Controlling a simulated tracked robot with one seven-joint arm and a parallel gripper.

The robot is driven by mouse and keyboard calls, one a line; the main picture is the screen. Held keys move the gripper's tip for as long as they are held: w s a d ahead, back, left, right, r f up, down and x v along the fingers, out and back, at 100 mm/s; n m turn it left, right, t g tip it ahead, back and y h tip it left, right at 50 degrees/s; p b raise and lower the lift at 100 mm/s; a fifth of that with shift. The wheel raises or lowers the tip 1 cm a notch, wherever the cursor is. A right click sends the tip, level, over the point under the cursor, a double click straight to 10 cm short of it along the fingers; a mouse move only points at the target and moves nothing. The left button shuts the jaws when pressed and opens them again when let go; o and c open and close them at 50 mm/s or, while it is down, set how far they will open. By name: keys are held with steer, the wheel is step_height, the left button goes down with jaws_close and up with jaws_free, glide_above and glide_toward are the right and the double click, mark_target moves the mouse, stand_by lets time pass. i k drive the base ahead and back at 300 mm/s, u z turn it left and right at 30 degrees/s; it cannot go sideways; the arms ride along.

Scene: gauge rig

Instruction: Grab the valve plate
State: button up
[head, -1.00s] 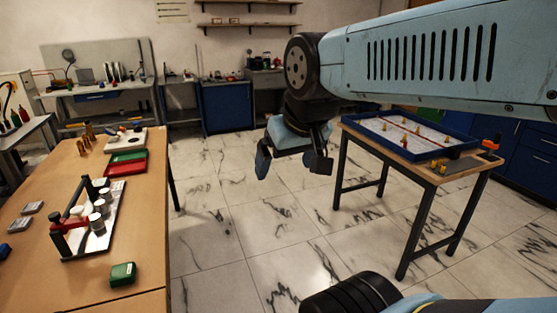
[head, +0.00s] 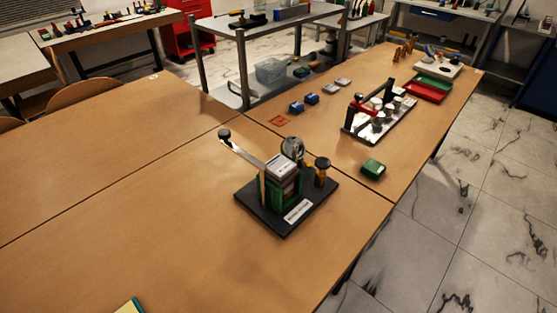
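I cannot tell for sure which thing is the valve plate. A rig on a black base (head: 262,222) stands on the near table, with a green block (head: 280,192), a round metal gauge-like part (head: 293,149), a brass-coloured knobbed post (head: 322,172) and a slanted lever with a black knob (head: 225,135). Its front carries a white label. Farther back, a shiny metal plate (head: 360,133) bears several grey cylinders (head: 377,122) and a red and black handle frame (head: 368,104). My gripper is out of view.
Blue blocks (head: 304,103), grey blocks (head: 336,84) and a red square (head: 279,121) lie farther left. Red and green trays (head: 427,89) are behind. The left tabletop (head: 110,190) is mostly clear.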

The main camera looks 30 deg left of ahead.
mark_target(280, 167)
steer(key=z, duration=0.95)
steer(key=i, duration=0.1)
steer(key=u, duration=2.65)
steer(key=k, duration=0.85)
steer(key=u, duration=0.2)
steer(key=i, duration=0.85)
steer(key=z, duration=0.3)
